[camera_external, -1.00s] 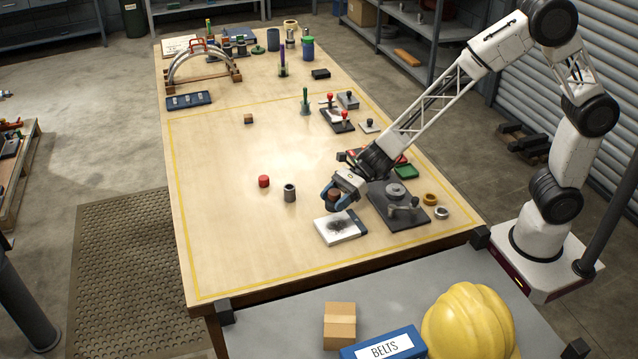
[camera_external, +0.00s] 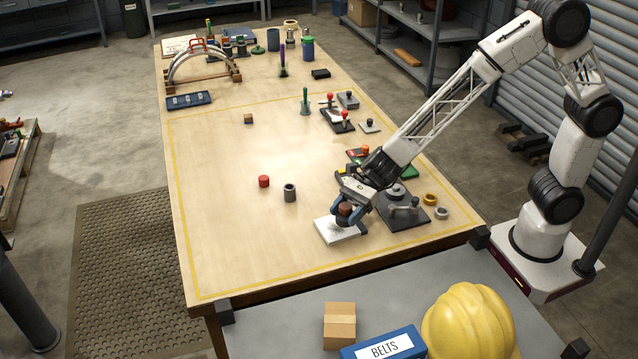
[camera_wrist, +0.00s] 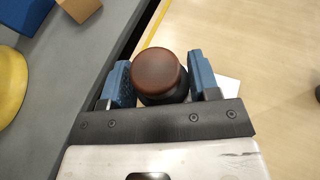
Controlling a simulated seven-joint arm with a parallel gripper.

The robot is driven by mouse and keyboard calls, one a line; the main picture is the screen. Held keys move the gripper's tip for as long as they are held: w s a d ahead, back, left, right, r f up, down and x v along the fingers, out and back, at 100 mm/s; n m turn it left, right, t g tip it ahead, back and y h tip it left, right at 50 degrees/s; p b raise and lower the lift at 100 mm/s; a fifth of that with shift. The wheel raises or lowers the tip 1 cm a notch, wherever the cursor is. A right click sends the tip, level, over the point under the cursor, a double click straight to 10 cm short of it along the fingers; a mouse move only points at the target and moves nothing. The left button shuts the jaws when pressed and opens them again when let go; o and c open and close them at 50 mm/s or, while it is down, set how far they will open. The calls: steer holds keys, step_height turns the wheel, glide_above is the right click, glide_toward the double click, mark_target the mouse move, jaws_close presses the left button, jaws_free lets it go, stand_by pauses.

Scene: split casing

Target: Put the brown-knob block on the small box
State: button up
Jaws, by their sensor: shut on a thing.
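The brown-knob block (camera_wrist: 160,72) is between the two blue fingers of my gripper (camera_wrist: 161,82), which is shut on it. Its round brown top faces the wrist camera, and its lower part is mostly hidden beneath the knob. In the external view, my gripper (camera_external: 346,213) holds the brown knob (camera_external: 345,208) low over the right part of the white small box (camera_external: 334,233). I cannot tell whether the block touches the box. The gripper hides the box's right end. A white corner (camera_wrist: 230,86) shows beside the right finger in the wrist view.
A dark fixture plate (camera_external: 414,222) stands close on the right, with a brass ring (camera_external: 430,199) and a grey ring (camera_external: 441,213) beyond it. A grey cylinder (camera_external: 289,193) and a red cylinder (camera_external: 264,181) stand to the left. The table's left middle is clear.

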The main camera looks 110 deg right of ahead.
steer(key=s+a+r+n+g+y, duration=0.2)
steer(key=a, duration=0.9)
steer(key=s+a+r+n+g+y, duration=0.2)
steer(key=s+a+n, duration=0.1)
steer(key=a, duration=0.9)
steer(key=shift+s+r, duration=0.25)
steer(key=shift+y, duration=0.3)
glide_above(347, 305)
steer(key=shift+a+f, duration=0.1)
steer(key=shift+f, duration=0.65)
steer(key=shift+f, duration=1.75)
steer(key=shift+f, duration=0.1)
